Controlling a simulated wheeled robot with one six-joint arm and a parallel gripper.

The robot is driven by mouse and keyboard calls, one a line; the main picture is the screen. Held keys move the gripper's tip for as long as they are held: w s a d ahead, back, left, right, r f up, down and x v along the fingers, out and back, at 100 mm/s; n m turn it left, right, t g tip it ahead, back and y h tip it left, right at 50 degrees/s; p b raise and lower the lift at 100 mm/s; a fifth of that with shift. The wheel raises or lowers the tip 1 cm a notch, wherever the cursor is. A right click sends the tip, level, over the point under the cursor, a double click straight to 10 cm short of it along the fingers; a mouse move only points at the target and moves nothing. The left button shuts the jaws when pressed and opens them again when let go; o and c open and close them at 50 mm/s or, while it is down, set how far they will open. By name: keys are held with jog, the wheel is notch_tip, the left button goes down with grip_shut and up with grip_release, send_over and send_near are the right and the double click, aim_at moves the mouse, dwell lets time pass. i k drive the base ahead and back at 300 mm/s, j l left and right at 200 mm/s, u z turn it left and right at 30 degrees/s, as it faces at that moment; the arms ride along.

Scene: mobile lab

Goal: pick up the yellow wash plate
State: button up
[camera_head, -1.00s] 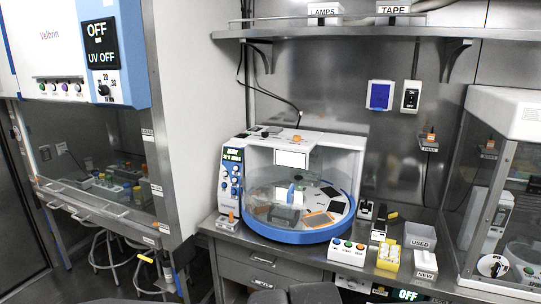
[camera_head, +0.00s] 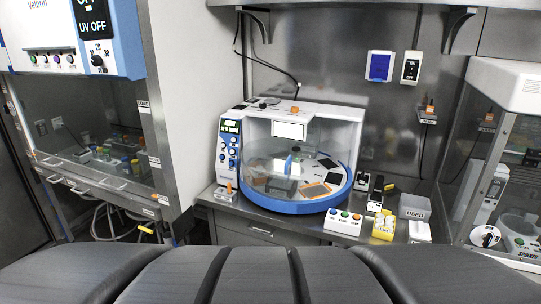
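A small yellow block-like item with pale spots on top (camera_head: 384,227) stands on the steel bench, right of the round blue-rimmed machine. It is the only yellow plate-like thing I see, but it is too small to tell for certain that it is the wash plate. Its lower edge is just above the dark shape in the foreground. My gripper is not in view, so nothing shows of its fingers or of anything held.
Beside the yellow item are a white button box (camera_head: 343,221) on the left and a grey box labelled USED (camera_head: 414,207) on the right. The blue-rimmed machine (camera_head: 311,205) and a glass-fronted cabinet (camera_head: 485,180) flank them. A dark ribbed shape covers the bottom.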

aim_at(384, 225)
jog(key=i+l, duration=0.15)
jog(key=l, duration=0.2)
jog(key=i+l+u, duration=0.1)
jog(key=l, duration=0.2)
jog(key=i+l, duration=0.2)
jog(key=l, duration=0.15)
jog(key=i+l+u, duration=0.1)
jog(key=l, duration=0.25)
jog(key=i+l, duration=0.2)
jog(key=l, duration=0.15)
jog(key=i+l+u, duration=0.1)
jog(key=l, duration=0.25)
jog(key=i+l, duration=0.15)
jog(key=l, duration=0.2)
jog(key=u, duration=0.05)
